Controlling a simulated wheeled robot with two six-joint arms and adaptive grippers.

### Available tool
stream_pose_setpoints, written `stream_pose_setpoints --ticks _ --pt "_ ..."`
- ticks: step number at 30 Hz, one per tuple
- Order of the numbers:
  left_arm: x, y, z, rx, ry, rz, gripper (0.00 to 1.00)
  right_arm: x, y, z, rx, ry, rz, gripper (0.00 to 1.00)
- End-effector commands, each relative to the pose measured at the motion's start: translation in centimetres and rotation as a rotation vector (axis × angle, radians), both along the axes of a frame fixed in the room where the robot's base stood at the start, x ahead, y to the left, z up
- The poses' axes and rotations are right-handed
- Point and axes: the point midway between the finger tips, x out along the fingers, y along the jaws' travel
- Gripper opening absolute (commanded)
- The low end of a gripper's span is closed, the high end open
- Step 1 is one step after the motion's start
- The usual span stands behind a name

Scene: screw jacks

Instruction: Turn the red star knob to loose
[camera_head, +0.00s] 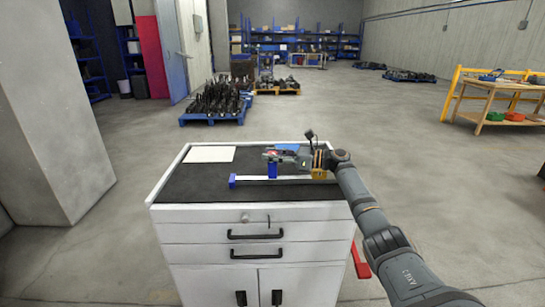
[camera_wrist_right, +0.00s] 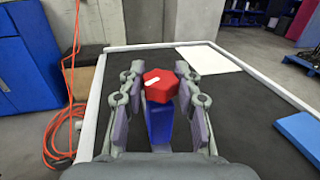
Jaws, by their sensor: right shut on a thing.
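The red star knob (camera_wrist_right: 160,86) sits on top of a blue post (camera_wrist_right: 159,124) between the fingers of my right gripper (camera_wrist_right: 160,98) in the right wrist view. A white mark shows on the knob's top. The right gripper is shut on the knob, one finger on each side. In the head view my right gripper (camera_head: 275,154) is at the blue post (camera_head: 272,170) on the cabinet, and it mostly covers the knob. A silver bar (camera_head: 290,178) with a blue end block (camera_head: 232,181) lies along the cabinet top. My left gripper is not in view.
The white cabinet has a dark top mat (camera_head: 190,182) with a raised white rim. A white sheet (camera_head: 211,154) lies at its back left, and a blue flat piece (camera_wrist_right: 300,132) lies to the right in the wrist view. An orange cable (camera_wrist_right: 62,135) hangs beside the cabinet.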

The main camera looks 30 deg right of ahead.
Motion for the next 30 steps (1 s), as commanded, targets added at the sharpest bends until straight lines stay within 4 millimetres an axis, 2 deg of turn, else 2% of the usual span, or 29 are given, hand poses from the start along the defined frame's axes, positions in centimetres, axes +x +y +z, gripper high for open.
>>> stream_pose_setpoints --ticks 5,6,11,22,30 --pt "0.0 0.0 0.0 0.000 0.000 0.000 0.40 0.0 0.1 -0.2 0.001 0.003 0.003 0.01" --pt "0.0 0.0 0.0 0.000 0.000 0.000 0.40 0.0 0.1 -0.2 0.001 0.003 0.003 0.36" --pt "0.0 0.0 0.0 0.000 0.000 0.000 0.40 0.0 0.1 -0.1 0.001 0.003 0.002 0.57" --pt "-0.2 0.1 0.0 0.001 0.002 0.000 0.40 -0.5 -0.5 -0.1 0.001 0.002 -0.001 0.57" --pt "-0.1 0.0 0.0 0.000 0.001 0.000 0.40 -4.9 -4.7 -0.2 -0.003 0.006 -0.002 0.57"
